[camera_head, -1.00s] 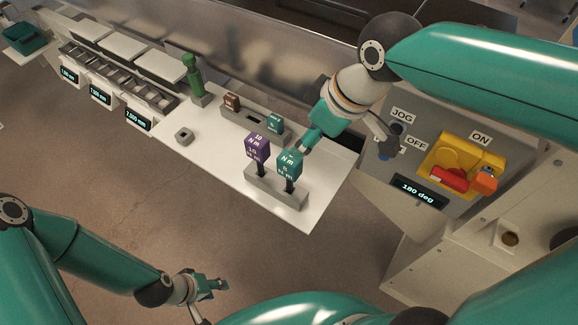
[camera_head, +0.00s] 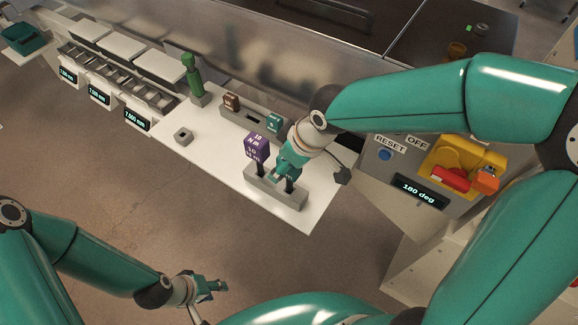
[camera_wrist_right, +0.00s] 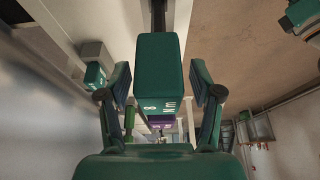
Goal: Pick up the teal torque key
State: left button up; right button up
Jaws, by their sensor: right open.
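The teal torque key (camera_head: 289,186) stands upright in the front grey holder (camera_head: 262,193), at its right end. In the head view my right gripper (camera_head: 282,173) covers most of its head. In the right wrist view the key's teal head (camera_wrist_right: 158,75) sits between the two spread fingers of my right gripper (camera_wrist_right: 160,82), with a gap on each side. A purple torque key (camera_head: 258,147) marked 10 N m stands beside it in the same holder. My left gripper (camera_head: 219,284) is empty and low over the floor, well away from the bench, its fingertips apart.
A rear grey holder (camera_head: 246,118) carries a brown block (camera_head: 231,101) and a small teal block (camera_head: 274,123). A green figure-like tool (camera_head: 193,75) stands behind. At right is a control panel with a yellow-and-red switch (camera_head: 455,170).

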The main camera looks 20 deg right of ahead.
jog(key=shift+f, duration=0.1)
jog(key=shift+c, duration=0.2)
grip_shut()
notch_tip(320, 180, up, 20)
jog(key=p, duration=0.2)
dwell(0.7)
jog(key=c, duration=0.8)
grip_release()
grip_shut()
